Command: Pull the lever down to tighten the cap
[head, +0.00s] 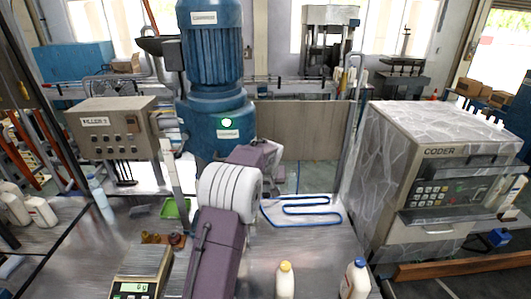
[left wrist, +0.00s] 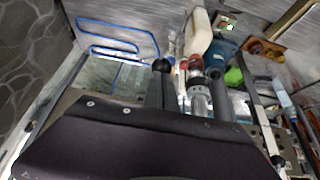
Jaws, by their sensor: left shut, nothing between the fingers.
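A white bottle (left wrist: 198,34) shows in the left wrist view with a red cap (left wrist: 195,62) at its neck. A silver cylindrical capping part (left wrist: 200,98) is in line with the cap; whether they touch I cannot tell. Beside it is a black ball knob (left wrist: 162,66), apparently the lever's end. My left gripper (head: 260,153) is at mid-picture in the head view, its fingers mostly hidden behind my arm. It is shut and empty, close to the capping part and lever. In the head view my arm hides the bottle and lever.
A digital scale (head: 138,275), green tray (head: 176,208) and blue tubing (head: 300,212) are on the metal table. A yellow-capped bottle (head: 286,282) and a blue-capped bottle (head: 355,280) stand in front. A control box (head: 110,128) is left; the coder (head: 430,165) is right.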

